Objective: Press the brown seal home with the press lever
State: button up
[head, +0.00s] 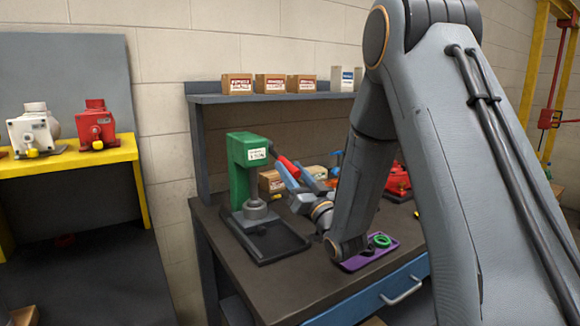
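The green press (238,165) stands on the left part of the bench, with a white label on its head. Its lever ends in a red grip (289,166) that points to the right and down. The grey ram (255,208) is over the press's black base. My gripper (299,174) is at the red grip, with blue-grey fingers close around or beside it. I cannot tell whether the fingers are shut on it. I cannot make out the brown seal; the area under the ram is dark. A green ring (381,240) lies on a purple tray (354,263), partly behind my arm.
The dark workbench (228,262) has a blue drawer (375,297) in front and a shelf with boxes (270,84) above. A red motor (398,181) is behind my arm. A yellow-edged stand (70,159) at left holds a white motor (31,130) and a red motor (96,125).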

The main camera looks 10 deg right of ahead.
jog(key=shift+w+a+r, duration=0.15)
jog(key=shift+w+r, duration=0.05)
jog(key=shift+w, duration=0.2)
grip_shut()
jog(key=shift+a, duration=0.1)
